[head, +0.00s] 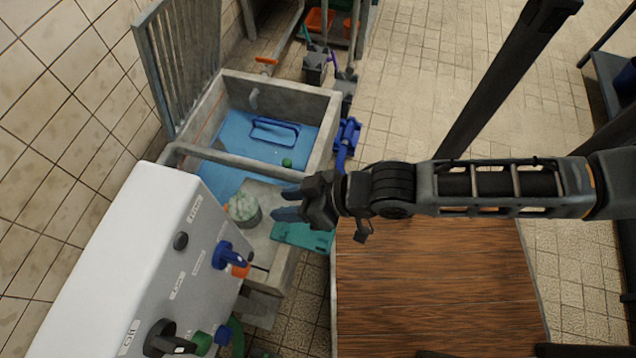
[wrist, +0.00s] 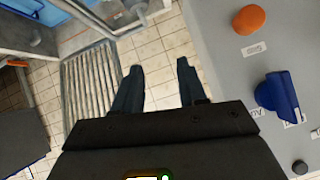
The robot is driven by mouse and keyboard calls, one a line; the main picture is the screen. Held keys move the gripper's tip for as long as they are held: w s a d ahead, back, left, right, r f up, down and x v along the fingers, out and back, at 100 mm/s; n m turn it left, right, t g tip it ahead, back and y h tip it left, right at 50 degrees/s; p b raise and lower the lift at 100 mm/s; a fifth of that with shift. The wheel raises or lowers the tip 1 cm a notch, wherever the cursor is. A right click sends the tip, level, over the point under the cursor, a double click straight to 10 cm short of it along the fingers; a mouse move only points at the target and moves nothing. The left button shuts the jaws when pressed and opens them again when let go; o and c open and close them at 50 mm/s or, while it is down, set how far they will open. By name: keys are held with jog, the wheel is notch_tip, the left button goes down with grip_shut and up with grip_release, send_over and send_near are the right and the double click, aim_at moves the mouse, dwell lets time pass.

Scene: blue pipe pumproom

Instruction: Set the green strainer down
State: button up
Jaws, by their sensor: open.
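My gripper (head: 281,204) is open, its two dark blue fingers pointing left over the stone basin (head: 317,165) in the head view. In the wrist view my gripper (wrist: 159,70) has nothing between its fingers but tiled background. A rounded, pale green, mesh-like thing (head: 243,206) sits in the near part of the basin, just left of the fingertips and apart from them. It may be the green strainer, but I cannot tell for sure. A flat teal piece (head: 302,237) lies at the basin's near right, below my gripper and partly hidden by it.
Blue water with a blue frame (head: 275,131) and a small green ball (head: 287,162) fills the far basin. A white control panel (head: 150,265) with knobs stands close at left. A wooden top (head: 430,290) lies below my arm. A metal grate (head: 180,55) rises behind.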

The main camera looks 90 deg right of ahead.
jog(key=s+a+r+n+t, duration=0.2)
jog(key=r, duration=0.7)
jog(key=s+a+r+n+t+y, duration=0.1)
jog(key=s+a+r+n+t, duration=0.1)
jog(key=r, duration=0.6)
jog(key=shift+s+a+r+n+y, duration=0.3)
jog(key=shift+s+a+r+n, duration=0.1)
jog(key=shift+s+a, duration=0.35)
jog(key=shift+w, duration=0.1)
